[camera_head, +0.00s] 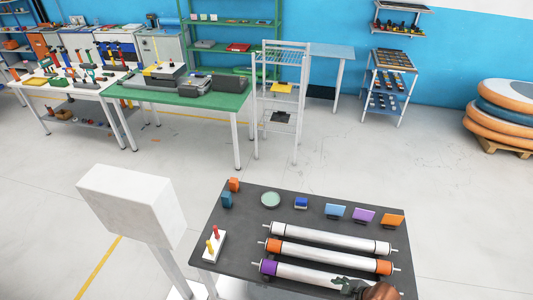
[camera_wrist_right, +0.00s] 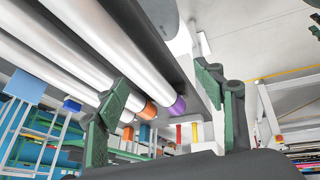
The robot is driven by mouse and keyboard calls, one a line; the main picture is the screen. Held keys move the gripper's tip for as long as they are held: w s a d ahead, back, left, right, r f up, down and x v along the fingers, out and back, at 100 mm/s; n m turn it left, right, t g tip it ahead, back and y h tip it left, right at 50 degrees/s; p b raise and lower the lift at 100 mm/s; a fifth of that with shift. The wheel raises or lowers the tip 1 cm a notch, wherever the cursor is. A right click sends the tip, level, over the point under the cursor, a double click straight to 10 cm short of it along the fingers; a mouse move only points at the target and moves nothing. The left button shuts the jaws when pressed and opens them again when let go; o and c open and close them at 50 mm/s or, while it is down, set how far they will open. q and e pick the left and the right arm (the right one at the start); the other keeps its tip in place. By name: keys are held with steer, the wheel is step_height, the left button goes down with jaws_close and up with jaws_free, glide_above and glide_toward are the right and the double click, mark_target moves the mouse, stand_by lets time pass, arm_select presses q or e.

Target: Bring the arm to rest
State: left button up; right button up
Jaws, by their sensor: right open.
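My right gripper (camera_head: 345,284) is at the front right edge of the dark table (camera_head: 240,226), over the near end of the lowest roller in the head view. In the right wrist view its two green fingers (camera_wrist_right: 165,85) stand apart with no object clearly held between them. Three silver rollers lie side by side on the table: a plain one (camera_head: 330,237), one with orange ends (camera_head: 328,256) and one with a purple left end (camera_head: 305,273). The right end of the purple-ended roller is hidden by my gripper. My left gripper is not in view.
On the table are a white block with red and yellow pegs (camera_head: 214,245), a round green dish (camera_head: 270,199), and blue (camera_head: 335,210), purple (camera_head: 363,214) and orange (camera_head: 392,220) pieces. A white panel on a post (camera_head: 132,210) stands left.

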steer(key=s+d+m+h, duration=0.5)
steer(key=s+d+m, duration=0.65)
steer(key=s, duration=0.25)
step_height(320, 180, down, 40)
steer(key=s+a+g+b, duration=0.2)
steer(key=s+b, duration=0.1)
steer(key=b, duration=0.6)
arm_select(q)
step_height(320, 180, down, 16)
steer(key=b, duration=0.7)
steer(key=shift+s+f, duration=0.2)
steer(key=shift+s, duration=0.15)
arm_select(e)
steer(key=s+f+g, duration=0.1)
steer(key=s+f, duration=1.8)
steer(key=f, duration=0.4)
steer(key=shift+d+f+y, duration=0.25)
steer(key=shift+f+y, duration=0.05)
steer(key=shift+y, duration=0.1)
